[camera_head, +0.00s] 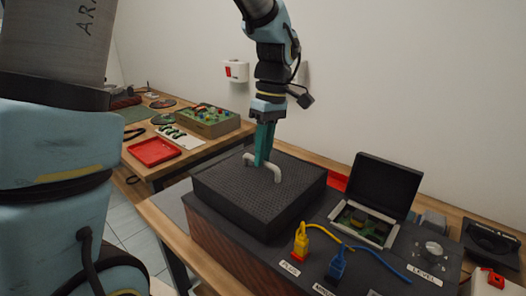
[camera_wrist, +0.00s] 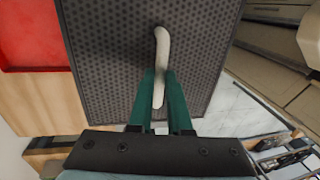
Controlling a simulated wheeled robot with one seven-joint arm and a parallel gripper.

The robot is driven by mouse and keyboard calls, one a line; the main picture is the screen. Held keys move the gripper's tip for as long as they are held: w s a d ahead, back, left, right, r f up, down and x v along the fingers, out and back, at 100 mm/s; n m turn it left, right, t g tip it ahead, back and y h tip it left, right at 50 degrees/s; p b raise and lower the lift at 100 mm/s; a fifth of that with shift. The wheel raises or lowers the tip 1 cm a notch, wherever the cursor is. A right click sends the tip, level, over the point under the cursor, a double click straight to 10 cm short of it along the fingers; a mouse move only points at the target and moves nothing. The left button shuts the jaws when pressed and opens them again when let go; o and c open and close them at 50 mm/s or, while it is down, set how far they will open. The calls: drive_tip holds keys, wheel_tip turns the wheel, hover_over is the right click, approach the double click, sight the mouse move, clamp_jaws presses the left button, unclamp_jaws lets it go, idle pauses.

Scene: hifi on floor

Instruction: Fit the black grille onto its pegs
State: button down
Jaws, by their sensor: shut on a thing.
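The black grille (camera_head: 240,200) is a dark square panel of small perforations with a pale curved handle (camera_head: 277,174) on top. It lies over the wood-sided box (camera_head: 225,239) on the bench. My gripper (camera_head: 262,163) points down and its green fingers are shut on the handle. In the wrist view the grille (camera_wrist: 105,45) fills the middle and the handle (camera_wrist: 161,45) runs between the fingers (camera_wrist: 160,95). The pegs are hidden, and I cannot tell whether the grille is seated or slightly raised.
Right of the grille are a yellow plug (camera_head: 301,243), a blue plug (camera_head: 336,263) with cables, and an open-lidded box (camera_head: 362,223) with a circuit board. A knob (camera_head: 432,250) sits further right. A red tray (camera_head: 154,151) lies on the bench behind left.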

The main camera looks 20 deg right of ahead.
drive_tip(key=shift+f, duration=0.25)
drive_tip(key=c, duration=0.8)
unclamp_jaws()
drive_tip(key=shift+o, duration=0.2)
drive_tip(key=shift+r, duration=0.1)
wheel_tip(320, 180, up, 10)
drive_tip(key=w+d+b, duration=0.1)
drive_tip(key=shift+d+r+b, duration=0.25)
drive_tip(key=shift+d+b, duration=0.05)
drive_tip(key=shift+d, duration=0.1)
wheel_tip(320, 180, up, 8)
drive_tip(key=p, duration=0.7)
